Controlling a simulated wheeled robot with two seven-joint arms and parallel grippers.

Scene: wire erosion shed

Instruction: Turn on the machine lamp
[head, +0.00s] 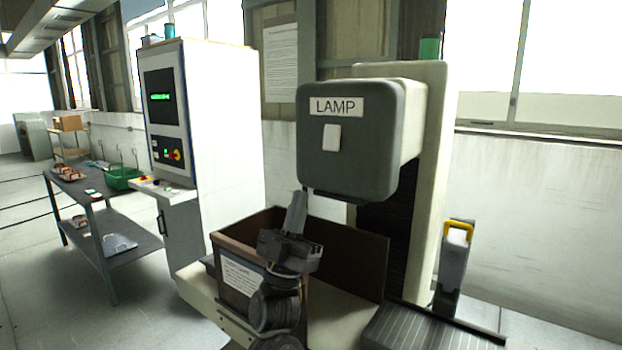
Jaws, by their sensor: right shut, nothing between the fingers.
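The machine head (350,165) is a dark grey box with rounded corners on a cream column. A label reading LAMP (336,106) is on its front face. Below the label is a white rocker-like switch plate (331,137). I cannot tell which way the switch is set, and no lamp glow shows. My right gripper (298,200) is shut and empty, pointing up, below and to the left of the switch and apart from it. It stands in front of the brown open tank. My left gripper is not in view.
A brown tank (345,253) with a paper label stands under the head. A white control cabinet (222,120) with a screen stands left. A work table (107,195) with a green basket (122,177) is further left. A yellow-handled container (455,255) stands right. The space before the switch looks clear.

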